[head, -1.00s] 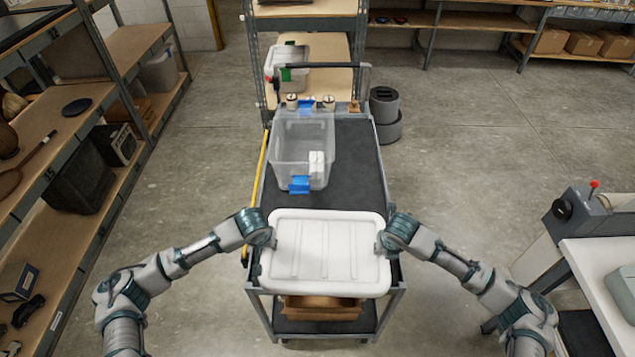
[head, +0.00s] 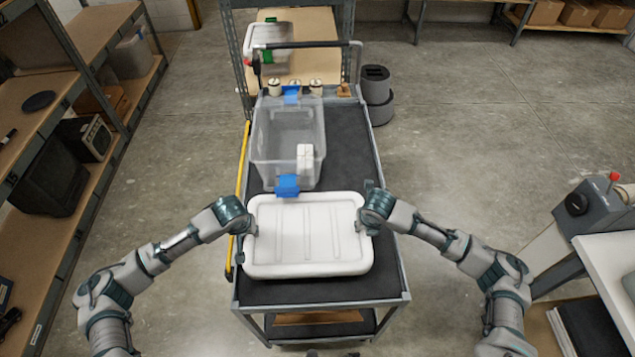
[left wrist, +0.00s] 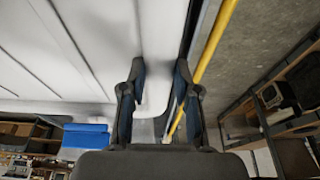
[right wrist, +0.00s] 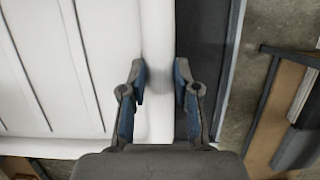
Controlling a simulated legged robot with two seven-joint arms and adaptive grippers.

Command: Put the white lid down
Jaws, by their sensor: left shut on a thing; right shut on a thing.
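The white lid (head: 308,240) is a flat ribbed rectangle over the near part of the cart's dark top, just in front of the clear bin. I cannot tell if it touches the cart top. My left gripper (head: 244,232) is shut on its left edge; in the left wrist view the lid's rim lies between the fingers (left wrist: 155,95). My right gripper (head: 368,226) is shut on its right edge; the rim also shows between the fingers in the right wrist view (right wrist: 160,90). The clear bin (head: 270,140) with blue latches stands open behind the lid, a white object inside it.
The cart top (head: 350,150) is clear along the right of the bin and in a strip in front of the lid. Small spools (head: 315,86) stand at its far end. Shelving (head: 75,105) is at left, and a white-topped table (head: 610,260) is at right.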

